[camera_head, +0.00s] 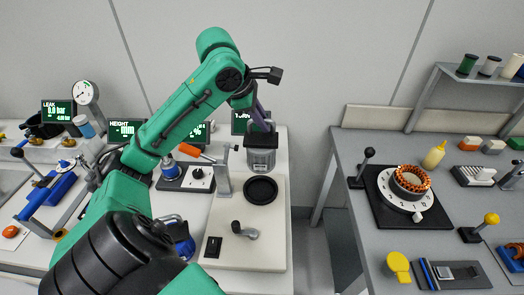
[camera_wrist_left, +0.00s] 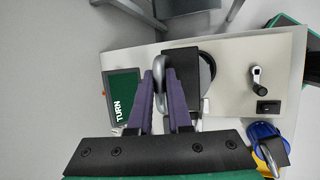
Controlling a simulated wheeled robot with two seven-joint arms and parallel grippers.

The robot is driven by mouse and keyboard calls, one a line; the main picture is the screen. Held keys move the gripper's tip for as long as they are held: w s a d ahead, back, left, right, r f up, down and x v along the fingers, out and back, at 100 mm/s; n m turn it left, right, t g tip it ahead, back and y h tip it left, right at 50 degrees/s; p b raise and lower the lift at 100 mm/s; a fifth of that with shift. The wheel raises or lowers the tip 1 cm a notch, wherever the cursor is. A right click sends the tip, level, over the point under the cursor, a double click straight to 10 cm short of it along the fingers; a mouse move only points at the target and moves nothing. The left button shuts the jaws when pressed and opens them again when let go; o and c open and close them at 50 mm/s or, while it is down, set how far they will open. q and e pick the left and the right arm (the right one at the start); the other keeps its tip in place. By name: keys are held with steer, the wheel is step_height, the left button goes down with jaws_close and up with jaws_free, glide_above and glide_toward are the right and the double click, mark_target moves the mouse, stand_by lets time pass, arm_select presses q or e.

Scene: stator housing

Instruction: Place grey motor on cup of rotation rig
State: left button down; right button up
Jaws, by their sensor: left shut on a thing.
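The grey motor (camera_head: 261,160), a grey body with a black top, hangs upright from my left gripper (camera_head: 260,124). In the left wrist view the purple fingers (camera_wrist_left: 168,100) are shut on the grey loop at the motor's top, and its black top (camera_wrist_left: 181,62) shows just beyond them. The black round cup (camera_head: 261,190) sits on the pale base of the rotation rig (camera_head: 267,250). The motor appears just behind or above the cup in the head view. In the wrist view the cup (camera_wrist_left: 208,72) is partly hidden by it. My right gripper is not in view.
A crank (camera_head: 245,231) and black switch (camera_head: 213,246) are on the rig base. The TURN screen (camera_wrist_left: 122,97) is near the fingers. A second bench (camera_head: 350,150) is at right, across a gap.

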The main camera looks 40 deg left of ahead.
mark_target(257, 134)
arm_select(q)
steer(key=f, duration=0.6)
steer(key=shift+w+a+f, duration=0.1)
steer(key=shift+a+f, duration=0.2)
steer(key=shift+a, duration=0.1)
steer(key=f, duration=0.3)
steer(key=shift+d+f, duration=0.15)
steer(key=shift+d, duration=0.1)
steer(key=shift+a+f, duration=0.15)
steer(key=shift+f, duration=0.25)
steer(key=c, duration=1)
jaws_free()
steer(key=shift+f, duration=0.1)
steer(key=shift+o, duration=0.8)
steer(key=shift+b, duration=0.3)
